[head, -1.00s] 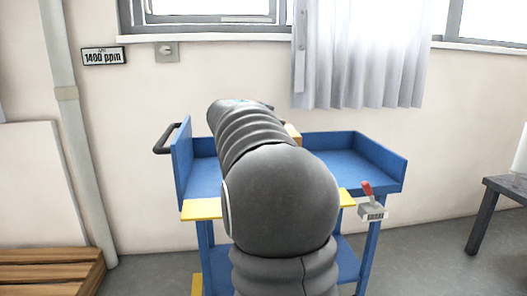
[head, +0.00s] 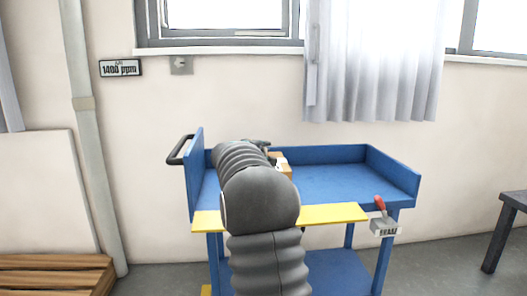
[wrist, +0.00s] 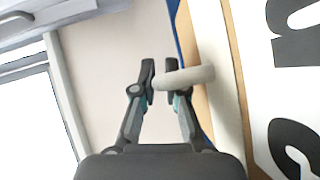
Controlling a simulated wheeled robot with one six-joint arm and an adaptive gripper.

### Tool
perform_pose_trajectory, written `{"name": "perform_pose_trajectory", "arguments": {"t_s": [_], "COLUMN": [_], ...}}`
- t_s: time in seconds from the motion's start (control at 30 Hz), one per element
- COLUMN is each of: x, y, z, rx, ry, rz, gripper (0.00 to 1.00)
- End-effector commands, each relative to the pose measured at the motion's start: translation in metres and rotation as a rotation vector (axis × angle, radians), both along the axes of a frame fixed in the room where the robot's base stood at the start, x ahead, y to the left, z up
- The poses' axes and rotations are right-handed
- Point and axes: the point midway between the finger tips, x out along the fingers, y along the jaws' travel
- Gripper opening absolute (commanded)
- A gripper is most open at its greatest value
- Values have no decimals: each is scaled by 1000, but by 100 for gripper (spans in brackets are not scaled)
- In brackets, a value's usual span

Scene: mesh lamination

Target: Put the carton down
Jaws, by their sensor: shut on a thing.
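The carton (head: 285,170) is a small tan and white box at the back left of the blue cart's top tray, partly hidden behind my arm in the head view. In the wrist view its pale side with large black lettering (wrist: 258,85) fills the right. A light grey rounded handle (wrist: 198,76) sticks out from it. My gripper (wrist: 161,76) is shut on the end of this handle. In the head view my gripper (head: 262,145) shows only in part beyond my arm. I cannot tell whether the carton touches the tray.
The blue cart (head: 335,186) has raised rims, a yellow front edge (head: 340,212) and a black push handle (head: 180,150) at left. The right part of its top is clear. A red-handled grey device (head: 383,222) is at its front right corner. A wall stands close behind.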

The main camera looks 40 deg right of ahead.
Motion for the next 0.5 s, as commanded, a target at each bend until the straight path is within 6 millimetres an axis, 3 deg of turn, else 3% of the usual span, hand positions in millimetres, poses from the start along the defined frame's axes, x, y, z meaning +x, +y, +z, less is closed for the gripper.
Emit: {"name": "perform_pose_trajectory", "arguments": {"t_s": [0.5], "x": [0], "y": [0], "z": [-7], "rx": [-2], "ry": [-4], "rz": [0], "gripper": [0]}}
